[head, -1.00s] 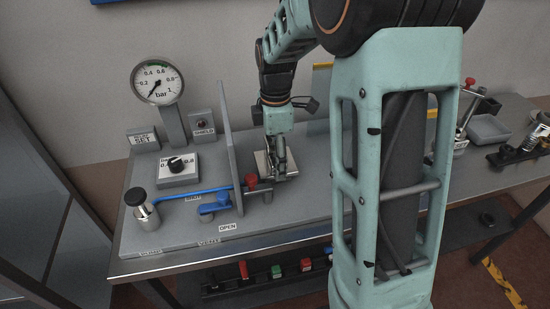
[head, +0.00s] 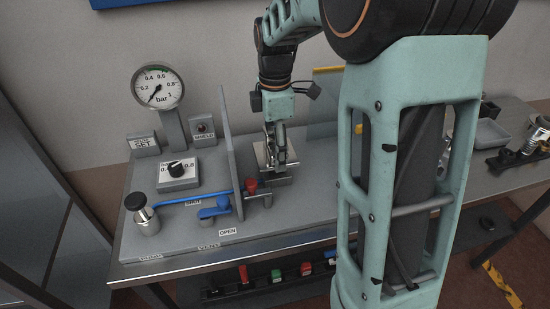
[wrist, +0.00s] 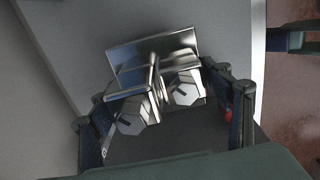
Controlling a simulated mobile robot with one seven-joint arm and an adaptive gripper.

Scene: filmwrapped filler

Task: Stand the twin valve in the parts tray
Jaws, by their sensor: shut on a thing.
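The twin valve (wrist: 155,85) is a shiny metal piece with flat plates and two hexagonal ends, lying between the fingers in the wrist view. My gripper (wrist: 165,118) is shut on it. In the head view my gripper (head: 277,152) points down over the grey bench panel, just right of the upright clear shield. The bright metal of the valve shows beside the fingers there, partly hidden by them. Whether it touches the surface beneath cannot be told. A shallow grey tray (head: 493,137), which looks like the parts tray, stands on the bench at the right, partly behind my arm.
The clear shield (head: 232,150) and a red-capped fitting (head: 251,187) stand close left of my gripper. A pressure gauge (head: 158,87), dial box (head: 178,174) and blue lever (head: 214,208) are further left. A spring fixture (head: 530,145) stands in front of the tray.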

